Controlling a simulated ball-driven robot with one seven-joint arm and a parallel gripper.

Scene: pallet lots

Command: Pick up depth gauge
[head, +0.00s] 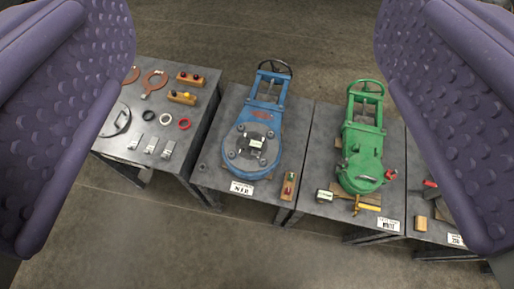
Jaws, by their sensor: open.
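My gripper (256,110) is open, with its two purple dimpled fingers at the left and right edges of the view and nothing between them close up. I cannot tell for sure which thing is the depth gauge. Three small silver metal pieces, one of them here (151,146), lie in a row at the front of the left grey table (188,140). They are small, and they are possible candidates. The tables are well beyond the fingers, and neither finger touches anything.
A blue valve (240,163) and a green valve (362,157) stand on the middle tables. The left table also holds copper frames (154,82), wooden blocks (182,98) and rings (184,124). A yellow-handled tool (368,207) lies before the green valve. The front floor is clear.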

